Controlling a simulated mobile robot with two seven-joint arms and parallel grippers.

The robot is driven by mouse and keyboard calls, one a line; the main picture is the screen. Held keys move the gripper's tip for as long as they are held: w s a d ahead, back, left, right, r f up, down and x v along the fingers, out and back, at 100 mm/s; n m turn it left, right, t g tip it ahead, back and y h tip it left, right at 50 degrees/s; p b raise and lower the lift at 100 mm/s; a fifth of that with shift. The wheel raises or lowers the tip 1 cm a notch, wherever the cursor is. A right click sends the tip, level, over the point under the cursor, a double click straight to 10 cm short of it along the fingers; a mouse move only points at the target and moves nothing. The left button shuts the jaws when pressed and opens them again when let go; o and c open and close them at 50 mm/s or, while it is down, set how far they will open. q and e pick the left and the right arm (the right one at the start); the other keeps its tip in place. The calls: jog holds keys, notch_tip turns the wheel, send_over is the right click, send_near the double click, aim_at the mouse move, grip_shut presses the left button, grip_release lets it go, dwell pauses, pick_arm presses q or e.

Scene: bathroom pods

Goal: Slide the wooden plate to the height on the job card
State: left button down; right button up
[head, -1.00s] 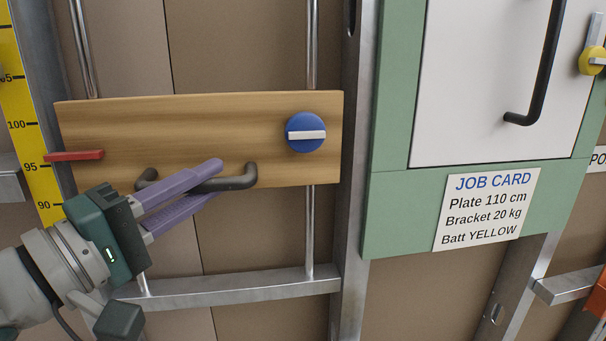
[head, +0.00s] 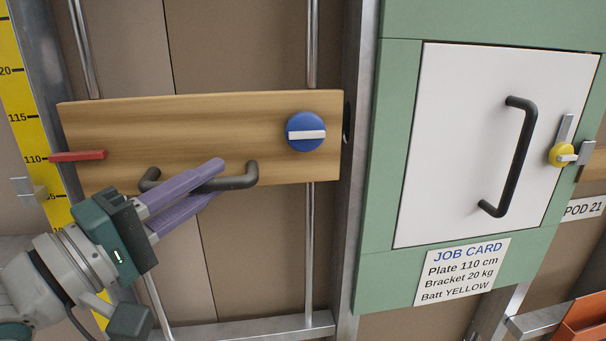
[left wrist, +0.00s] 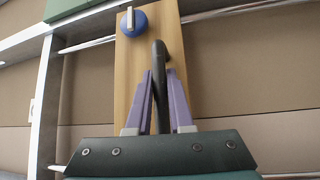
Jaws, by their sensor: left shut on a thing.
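The wooden plate (head: 215,113) is mounted across two vertical metal rods. It carries a blue knob (head: 306,131) with a white bar lying level, and a dark handle (head: 240,180) low on its face. A red pointer (head: 77,156) at its left end is at the 110 mark of the yellow scale (head: 32,130). My left gripper (head: 215,180) is shut on the handle; the left wrist view shows the purple fingers either side of the handle (left wrist: 160,65). The job card (head: 466,268) reads Plate 110 cm, Bracket 20 kg, Batt YELLOW. My right gripper is not in view.
A green-framed white door (head: 460,140) with a black handle and a yellow latch (head: 562,155) is at the right. A metal post (head: 352,170) stands between it and the plate. A metal crossbar (head: 255,328) runs below the plate.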

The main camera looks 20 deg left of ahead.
pick_arm(q)
jog(key=shift+r, duration=0.15)
jog(key=c, duration=0.8)
grip_release()
jog(key=shift+f, duration=0.2)
jog(key=v, duration=1)
